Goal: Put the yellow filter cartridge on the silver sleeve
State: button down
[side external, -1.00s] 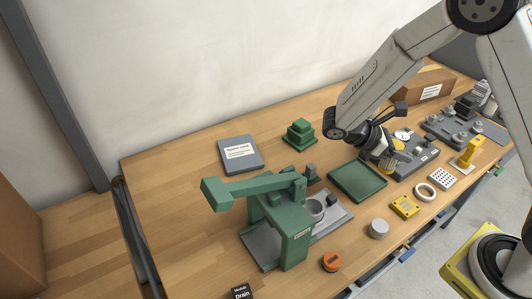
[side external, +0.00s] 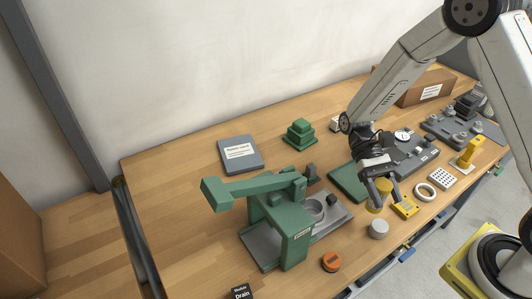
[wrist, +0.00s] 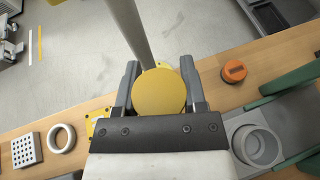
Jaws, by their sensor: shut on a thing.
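My gripper (side external: 384,199) is shut on the yellow filter cartridge (side external: 376,190) and holds it above the front part of the bench. In the wrist view, the cartridge's round yellow face (wrist: 159,93) shows between the two dark fingers of my gripper (wrist: 159,80). A hollow grey cylinder, which looks like the silver sleeve (side external: 316,207), stands open end up on the grey base of the green press. It also shows at the right of the wrist view (wrist: 257,145), apart from the cartridge.
The green press (side external: 280,215) has an arm reaching left. A grey round piece (side external: 378,229) stands just in front of the cartridge. An orange knob (side external: 331,262), a yellow block (side external: 405,206), a white ring (side external: 425,192) and a green tray (side external: 347,184) are nearby.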

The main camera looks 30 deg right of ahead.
jog(key=w+a+r+m+t+y, duration=0.5)
jog(key=w+a+m+t+y, duration=0.4)
jog(key=m, duration=0.5)
jog(key=shift+w+a+m+t+y, duration=0.4)
jog(key=shift+w+a+t, duration=0.35)
jog(key=shift+a+t, duration=0.8)
jog(key=shift+d+t, duration=0.35)
jog(key=shift+f, duration=2.15)
jog(key=shift+f, duration=0.1)
jog(key=shift+f, duration=1.7)
jog(key=shift+f, duration=0.15)
